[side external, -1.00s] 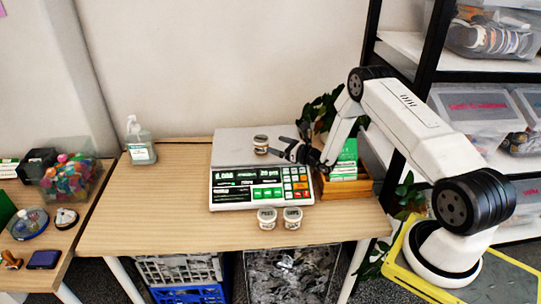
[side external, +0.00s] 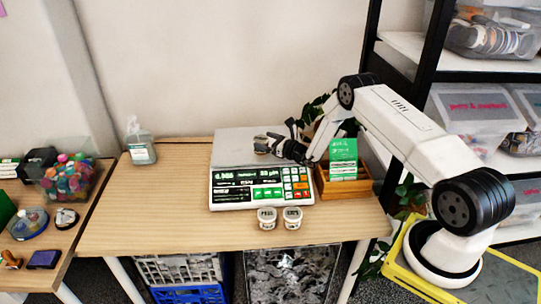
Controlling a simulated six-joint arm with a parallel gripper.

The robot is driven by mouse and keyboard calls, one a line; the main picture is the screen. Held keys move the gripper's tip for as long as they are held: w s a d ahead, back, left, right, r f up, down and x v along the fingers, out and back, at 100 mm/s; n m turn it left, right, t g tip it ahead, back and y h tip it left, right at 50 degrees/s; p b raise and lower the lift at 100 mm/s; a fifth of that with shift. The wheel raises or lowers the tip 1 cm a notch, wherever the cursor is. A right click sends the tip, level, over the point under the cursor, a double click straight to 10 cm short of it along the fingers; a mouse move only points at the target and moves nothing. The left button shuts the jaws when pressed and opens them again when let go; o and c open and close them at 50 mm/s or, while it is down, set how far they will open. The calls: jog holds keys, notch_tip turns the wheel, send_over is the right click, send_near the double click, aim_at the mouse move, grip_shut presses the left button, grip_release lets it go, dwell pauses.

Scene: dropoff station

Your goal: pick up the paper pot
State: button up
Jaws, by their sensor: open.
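A small paper pot (side external: 259,144) with a pale lid stands upright on the metal plate of the scale (side external: 238,142). My gripper (side external: 267,144) is open and level with this pot, its dark fingers reaching in from the right. The fingers hide the pot's right side. I cannot tell whether they touch it. Two similar pots, a left one (side external: 267,218) and a right one (side external: 292,217), stand side by side on the table in front of the scale.
A wooden box of green cards (side external: 343,185) stands right of the scale, beneath my arm, with a plant (side external: 313,112) behind. A sanitizer bottle (side external: 139,143) stands at the table's back left. The table (side external: 150,210) is clear left of the scale.

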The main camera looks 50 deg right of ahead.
aim_at(260, 138)
jog(key=shift+w+a, duration=0.15)
jog(key=shift+w, duration=1.2)
jog(key=c, duration=1.2)
jog(key=shift+o, duration=0.2)
jog(key=shift+r, duration=0.25)
jog(key=shift+r, duration=0.95)
jog(key=s+a+r, duration=0.4)
jog(key=s+r, duration=0.6)
jog(key=s, duration=0.3)
jog(key=shift+s+r, duration=0.25)
jog(key=shift+r, duration=0.1)
